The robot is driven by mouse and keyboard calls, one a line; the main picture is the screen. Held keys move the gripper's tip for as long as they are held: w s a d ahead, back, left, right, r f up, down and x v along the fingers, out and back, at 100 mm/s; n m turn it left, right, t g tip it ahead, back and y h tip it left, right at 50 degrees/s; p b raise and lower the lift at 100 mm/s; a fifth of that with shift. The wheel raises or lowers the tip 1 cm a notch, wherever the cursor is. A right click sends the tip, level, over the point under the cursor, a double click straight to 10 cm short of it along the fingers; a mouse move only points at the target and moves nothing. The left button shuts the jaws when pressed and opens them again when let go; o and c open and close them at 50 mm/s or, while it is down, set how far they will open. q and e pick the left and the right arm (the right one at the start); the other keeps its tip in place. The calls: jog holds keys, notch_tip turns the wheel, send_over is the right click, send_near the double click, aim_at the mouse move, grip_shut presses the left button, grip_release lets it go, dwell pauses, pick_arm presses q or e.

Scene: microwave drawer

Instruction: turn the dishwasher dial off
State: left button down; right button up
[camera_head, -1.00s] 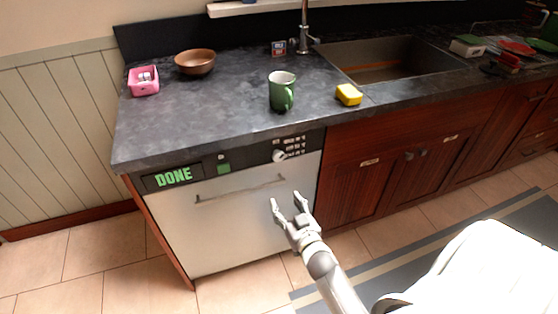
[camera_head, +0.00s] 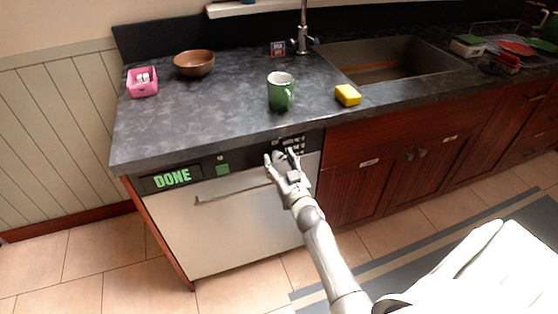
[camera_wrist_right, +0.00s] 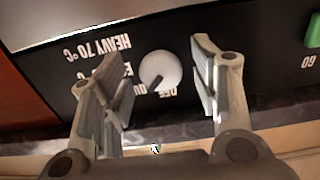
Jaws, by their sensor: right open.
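The dishwasher (camera_head: 230,235) has a white door and a dark control strip under the counter. Its round white dial (camera_wrist_right: 161,70) shows in the right wrist view, with printed labels around it, including "OFF" and "HEAVY 70°C". A dark pointer mark shows on the dial's lower left. My right gripper (camera_head: 281,155) is open at the control strip. In the right wrist view its two fingers (camera_wrist_right: 160,80) stand on either side of the dial, with gaps to it. My left gripper is not in view.
The green button (camera_head: 222,169) and "DONE" display (camera_head: 172,178) are left on the strip. The door handle (camera_head: 235,190) is below. The counter overhangs above, with a green mug (camera_head: 280,95), yellow sponge (camera_head: 347,95), brown bowl (camera_head: 194,63) and pink basket (camera_head: 142,82).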

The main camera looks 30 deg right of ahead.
jog(key=shift+w+d, duration=0.1)
jog(key=shift+w, duration=0.35)
jog(key=shift+c, duration=0.8)
jog(key=c, duration=0.8)
jog(key=shift+c, duration=0.2)
jog(key=shift+n, duration=0.5)
jog(key=n+b, duration=0.1)
jog(key=n, duration=0.2)
jog(key=shift+n, duration=0.3)
jog(key=n, duration=0.4)
jog(key=shift+b, duration=0.35)
jog(key=shift+n, duration=0.3)
